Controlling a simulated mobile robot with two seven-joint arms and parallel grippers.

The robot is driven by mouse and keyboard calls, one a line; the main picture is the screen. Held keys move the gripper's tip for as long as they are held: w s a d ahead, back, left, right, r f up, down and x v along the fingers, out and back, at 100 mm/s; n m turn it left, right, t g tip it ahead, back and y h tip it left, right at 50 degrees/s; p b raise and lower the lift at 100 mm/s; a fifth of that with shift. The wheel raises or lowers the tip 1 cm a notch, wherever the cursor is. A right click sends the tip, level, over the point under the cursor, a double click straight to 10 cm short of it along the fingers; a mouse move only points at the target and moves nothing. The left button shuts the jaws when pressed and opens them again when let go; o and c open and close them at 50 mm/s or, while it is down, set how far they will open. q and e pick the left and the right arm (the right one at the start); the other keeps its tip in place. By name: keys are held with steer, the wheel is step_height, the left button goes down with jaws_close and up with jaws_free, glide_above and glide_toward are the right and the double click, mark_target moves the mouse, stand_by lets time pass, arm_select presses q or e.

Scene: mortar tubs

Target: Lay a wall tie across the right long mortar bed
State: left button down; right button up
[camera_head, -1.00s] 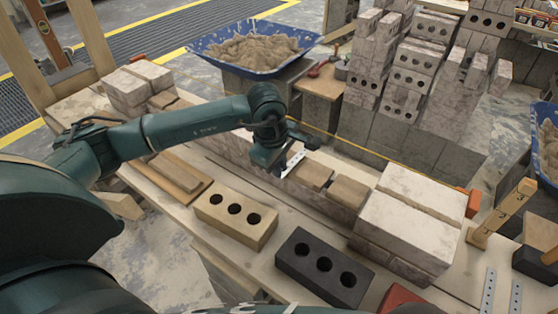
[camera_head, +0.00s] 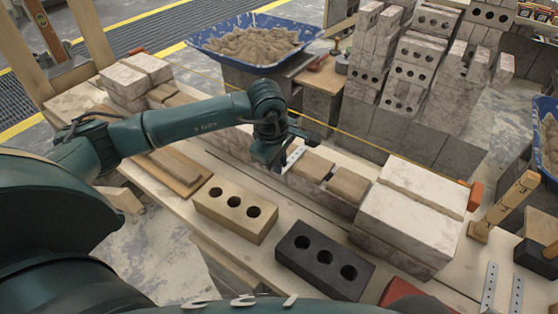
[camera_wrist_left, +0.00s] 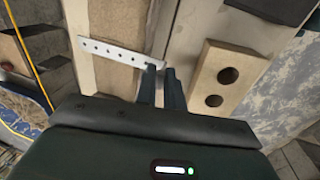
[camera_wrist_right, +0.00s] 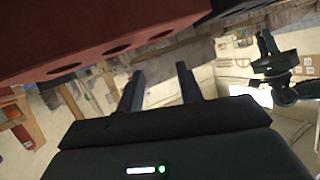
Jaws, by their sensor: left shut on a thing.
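My left gripper (camera_head: 274,166) is shut on one end of a wall tie (camera_head: 294,155), a flat pale strip with a row of holes. In the left wrist view, the gripper (camera_wrist_left: 160,72) has the tie (camera_wrist_left: 112,51) at its fingertips, stretching left across a tan mortar bed (camera_wrist_left: 115,78) on the wall. I cannot tell whether the tie touches the mortar. In the head view, tan mortar pieces (camera_head: 349,185) lie on the wall just right of the tie. My right gripper (camera_wrist_right: 161,82) is open and empty, below a red brick (camera_wrist_right: 100,40) in its view.
A tan holed brick (camera_head: 235,208) and a black holed brick (camera_head: 324,261) stand on the front of the bench. Pale blocks (camera_head: 411,215) rise at the wall's right end. Loose ties (camera_head: 489,287) lie at far right. A blue mortar tub (camera_head: 255,43) stands behind.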

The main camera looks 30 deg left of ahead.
arm_select(q)
steer(key=shift+f+b, duration=0.55)
steer(key=shift+f, duration=0.1)
arm_select(e)
steer(key=shift+f, duration=0.65)
arm_select(q)
steer(key=c, duration=1.4)
jaws_free()
steer(key=shift+c, duration=0.2)
